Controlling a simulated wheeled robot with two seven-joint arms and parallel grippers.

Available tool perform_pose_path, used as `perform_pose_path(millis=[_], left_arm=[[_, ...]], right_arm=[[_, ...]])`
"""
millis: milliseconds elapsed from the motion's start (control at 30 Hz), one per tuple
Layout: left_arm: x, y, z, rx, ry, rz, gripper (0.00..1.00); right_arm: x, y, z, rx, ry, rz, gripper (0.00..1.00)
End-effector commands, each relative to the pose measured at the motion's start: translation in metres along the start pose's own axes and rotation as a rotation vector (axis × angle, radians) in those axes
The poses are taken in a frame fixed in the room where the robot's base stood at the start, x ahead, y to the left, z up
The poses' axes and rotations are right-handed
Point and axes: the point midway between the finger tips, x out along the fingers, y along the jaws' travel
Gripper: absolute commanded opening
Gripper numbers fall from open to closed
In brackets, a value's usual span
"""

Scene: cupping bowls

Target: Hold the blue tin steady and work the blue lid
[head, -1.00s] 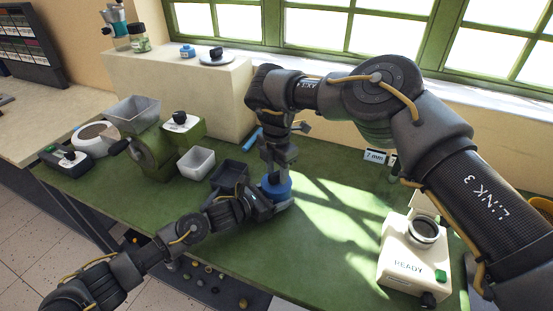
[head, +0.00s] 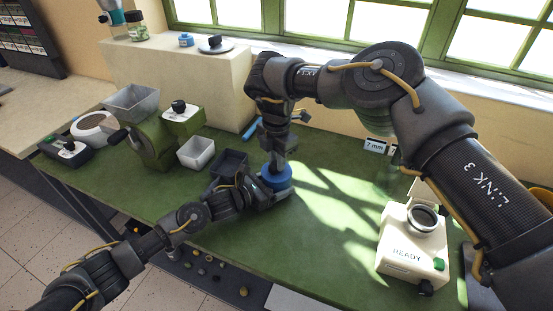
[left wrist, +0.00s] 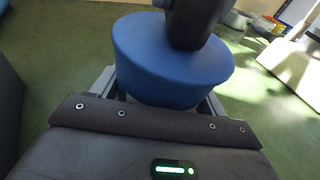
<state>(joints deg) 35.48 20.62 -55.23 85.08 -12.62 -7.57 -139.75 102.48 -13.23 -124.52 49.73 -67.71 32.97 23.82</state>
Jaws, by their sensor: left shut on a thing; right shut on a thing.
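The blue tin (head: 284,182) stands on the green bench top, and its round blue side and top show in the left wrist view (left wrist: 165,65). I cannot make out the seam between the tin and its blue lid. My left gripper (head: 266,190) comes in low from the left and is shut on the tin, with a finger on either side in the left wrist view. My right gripper (head: 276,162) points down from above and is shut on the top of the blue piece, where the lid is. Its fingertips partly hide that top.
A cream machine marked READY (head: 408,252) stands at the right. A green grinder (head: 158,147), a white bin (head: 196,153) and a dark tray (head: 230,162) stand to the left. A small blue jar (head: 186,40) sits on the cream ledge. The front bench is clear.

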Motion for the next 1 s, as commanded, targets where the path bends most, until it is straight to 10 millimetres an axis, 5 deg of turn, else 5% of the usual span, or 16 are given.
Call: perform_pose_path(millis=[367,1000], left_arm=[[0.001,-0.001,-0.009,-0.001,0.007,-0.002,0.24],[0.001,-0.003,-0.016,-0.002,0.021,-0.004,0.24]], right_arm=[[0.006,-0.001,0.000,0.000,0.001,-0.003,0.00],[-0.036,0.000,0.000,0.001,-0.001,0.000,0.00]])
